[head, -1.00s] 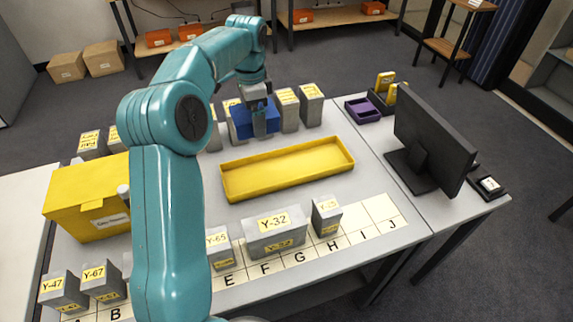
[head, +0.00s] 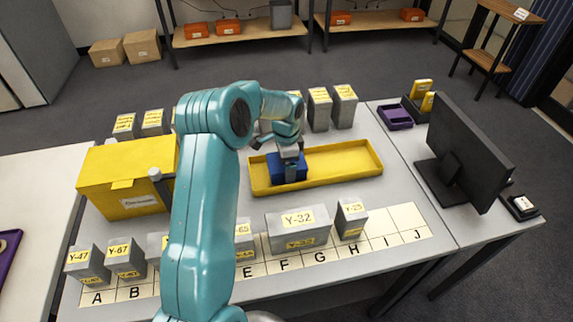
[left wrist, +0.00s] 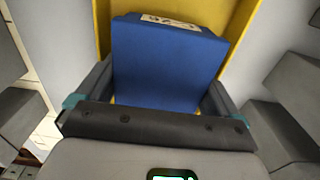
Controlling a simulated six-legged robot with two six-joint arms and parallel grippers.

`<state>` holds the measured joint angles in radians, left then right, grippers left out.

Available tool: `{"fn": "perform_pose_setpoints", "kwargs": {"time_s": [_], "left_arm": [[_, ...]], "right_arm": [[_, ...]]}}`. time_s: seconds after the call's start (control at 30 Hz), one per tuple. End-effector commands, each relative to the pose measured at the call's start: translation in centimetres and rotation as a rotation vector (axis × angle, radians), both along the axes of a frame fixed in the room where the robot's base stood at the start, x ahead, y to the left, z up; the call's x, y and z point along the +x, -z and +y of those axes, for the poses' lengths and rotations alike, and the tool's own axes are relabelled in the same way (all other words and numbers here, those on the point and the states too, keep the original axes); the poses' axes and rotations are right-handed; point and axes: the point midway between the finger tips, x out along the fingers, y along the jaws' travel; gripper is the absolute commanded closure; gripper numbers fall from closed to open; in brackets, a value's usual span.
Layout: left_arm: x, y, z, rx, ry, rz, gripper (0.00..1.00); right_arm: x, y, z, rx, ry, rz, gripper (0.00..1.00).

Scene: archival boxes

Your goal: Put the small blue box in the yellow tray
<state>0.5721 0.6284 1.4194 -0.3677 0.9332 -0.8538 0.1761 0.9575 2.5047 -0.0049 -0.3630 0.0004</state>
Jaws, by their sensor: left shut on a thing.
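The small blue box (head: 284,170) is in my left gripper (head: 288,158), whose jaws are shut on it. In the head view it is at the left end of the yellow tray (head: 345,163). In the left wrist view the blue box (left wrist: 168,60) sits between the two fingers of the gripper (left wrist: 155,105), with the yellow tray (left wrist: 246,30) behind and around it. I cannot tell whether the box touches the tray floor. The right part of the tray is empty. My right gripper is not in view.
A large yellow box (head: 125,190) stands left of the tray. Grey labelled boxes stand in front, including Y-32 (head: 298,229), and more stand behind (head: 344,108). A monitor (head: 468,150) and a purple tray (head: 396,118) are at the right. Lettered squares line the front edge.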

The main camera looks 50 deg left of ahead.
Motion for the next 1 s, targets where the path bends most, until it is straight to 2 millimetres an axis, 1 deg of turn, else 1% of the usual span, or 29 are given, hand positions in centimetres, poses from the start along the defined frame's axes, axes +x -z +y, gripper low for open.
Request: {"fn": "perform_pose_setpoints", "kwargs": {"time_s": [0.03, 0.1, 0.3, 0.43, 0.47, 0.5, 0.67, 0.77, 0.8, 0.87, 0.97, 1.0], "left_arm": [[0.0, 0.5, 0.0, 0.000, 0.000, 0.001, 0.44], [0.0, 0.7, 0.1, 0.001, 0.000, 0.000, 0.44], [0.0, 0.7, 0.1, 0.000, 0.000, -0.001, 0.44], [0.0, 1.1, 0.1, 0.000, 0.000, -0.001, 0.44], [0.0, 1.1, 0.0, 0.000, 0.000, 0.000, 0.02], [0.0, 1.0, 0.0, 0.000, 0.000, 0.000, 0.00], [0.0, 1.0, 0.0, 0.000, 0.000, 0.000, 0.00], [0.0, 0.4, 0.0, 0.000, 0.000, 0.000, 0.00], [0.1, 0.2, 0.1, 0.000, 0.000, -0.001, 0.00], [0.1, -0.7, 0.1, 0.002, -0.001, -0.003, 0.00], [0.1, -2.9, 0.0, 0.002, -0.001, -0.005, 0.00], [0.2, -3.9, 0.1, 0.003, -0.001, -0.006, 0.00]], "right_arm": [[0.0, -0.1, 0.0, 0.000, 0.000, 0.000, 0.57], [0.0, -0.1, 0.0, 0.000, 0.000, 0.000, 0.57], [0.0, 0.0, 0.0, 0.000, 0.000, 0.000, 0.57], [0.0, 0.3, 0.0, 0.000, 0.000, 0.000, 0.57], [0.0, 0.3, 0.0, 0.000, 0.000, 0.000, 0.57], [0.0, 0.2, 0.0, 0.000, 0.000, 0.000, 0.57], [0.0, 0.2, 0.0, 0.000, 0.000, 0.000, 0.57], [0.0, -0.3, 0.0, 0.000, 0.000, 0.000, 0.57], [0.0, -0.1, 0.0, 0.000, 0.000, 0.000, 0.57], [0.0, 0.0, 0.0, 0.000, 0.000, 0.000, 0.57], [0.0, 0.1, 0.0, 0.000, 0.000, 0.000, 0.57], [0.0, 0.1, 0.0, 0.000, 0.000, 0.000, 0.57]]}}
